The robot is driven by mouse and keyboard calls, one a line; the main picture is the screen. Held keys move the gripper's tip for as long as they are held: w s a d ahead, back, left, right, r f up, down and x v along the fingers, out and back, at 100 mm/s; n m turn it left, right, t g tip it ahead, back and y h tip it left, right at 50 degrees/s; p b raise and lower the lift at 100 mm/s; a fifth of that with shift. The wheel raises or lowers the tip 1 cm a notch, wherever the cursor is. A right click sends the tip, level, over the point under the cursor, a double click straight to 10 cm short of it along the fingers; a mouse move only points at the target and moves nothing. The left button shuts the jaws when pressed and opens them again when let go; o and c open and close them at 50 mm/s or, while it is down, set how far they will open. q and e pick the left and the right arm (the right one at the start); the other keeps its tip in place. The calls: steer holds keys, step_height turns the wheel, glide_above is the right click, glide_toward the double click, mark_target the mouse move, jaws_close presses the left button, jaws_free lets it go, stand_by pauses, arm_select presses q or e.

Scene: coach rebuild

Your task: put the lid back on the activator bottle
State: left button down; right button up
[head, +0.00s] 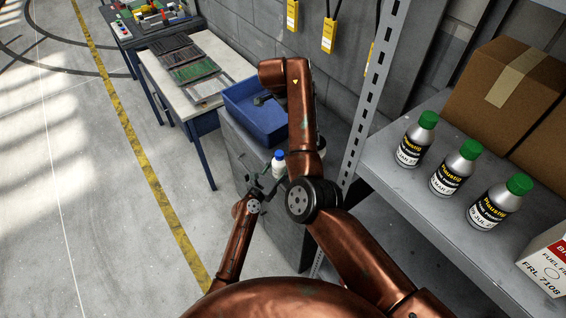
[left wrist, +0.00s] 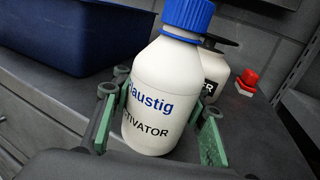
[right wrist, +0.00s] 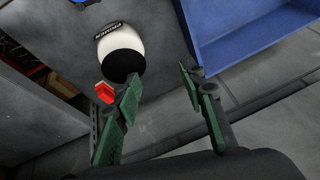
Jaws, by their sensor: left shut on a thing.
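The activator bottle (left wrist: 155,95) is white with blue and black lettering. It stands slightly tilted in the left wrist view, and it also shows in the head view (head: 278,167). The blue lid (left wrist: 188,14) sits on its neck; I cannot tell how tightly it is seated. My left gripper (left wrist: 160,125) is shut around the bottle's body, one green-padded finger on each side. My right gripper (right wrist: 158,88) is open, with nothing between its fingers. In the head view it is mostly hidden by its arm, near the blue bin.
A white primer bottle (right wrist: 120,45) with a dark top and a red object (right wrist: 104,92) are near the right gripper. The blue bin (head: 256,112) stands on the grey cabinet behind the activator bottle. Several green-capped bottles (head: 415,140) stand on the right shelf (head: 400,190).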

mark_target(279, 155)
steer(key=s+a+g+y, duration=0.1)
steer(key=s, duration=0.2)
steer(key=s+a+f+n+g+y, duration=0.1)
steer(key=s+a, duration=0.1)
steer(key=s+a+g+y, duration=0.1)
steer(key=s+a, duration=0.1)
steer(key=s, duration=0.1)
steer(key=shift+s+f+g, duration=0.3)
steer(key=shift+f+g, duration=0.1)
steer(key=shift+s+a+n, duration=0.3)
steer(key=shift+s+a, duration=0.05)
steer(key=shift+s, duration=0.15)
steer(key=shift+f, duration=3.95)
steer(key=shift+f, duration=0.1)
jaws_close()
